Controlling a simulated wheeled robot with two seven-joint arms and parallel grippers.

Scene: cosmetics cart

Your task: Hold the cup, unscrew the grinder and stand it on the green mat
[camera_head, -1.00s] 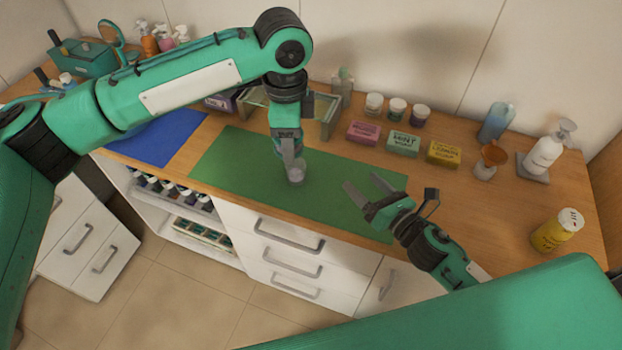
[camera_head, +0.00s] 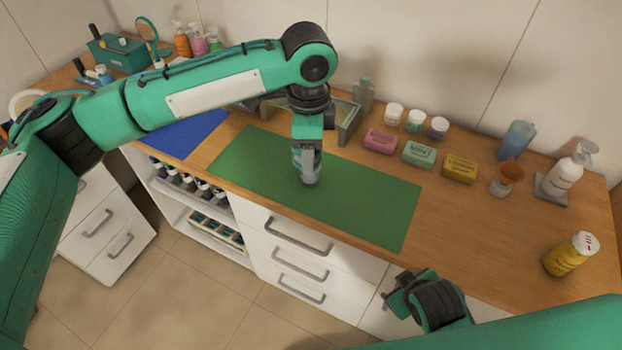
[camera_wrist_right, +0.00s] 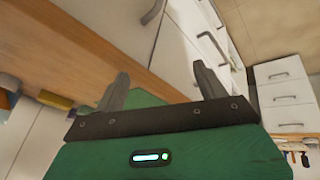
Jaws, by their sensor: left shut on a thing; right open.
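My left gripper (camera_head: 308,166) points down over the green mat (camera_head: 375,205) and is shut on a small clear, greyish cup (camera_head: 311,178). The cup is upright at the mat, near its middle; its upper part is hidden by the fingers. I cannot make out a separate grinder on it. My right gripper (camera_wrist_right: 161,78) is open and empty in the right wrist view, its two fingers apart. In the head view the right gripper (camera_head: 396,291) is low, in front of the counter edge, away from the cup.
Behind the mat are pink (camera_head: 380,140), green (camera_head: 418,154) and yellow (camera_head: 460,168) soap boxes, with small jars beyond. An orange funnel-like piece (camera_head: 510,172), a pump bottle (camera_head: 565,172) and a yellow can (camera_head: 570,254) stand right. The mat's right part is clear.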

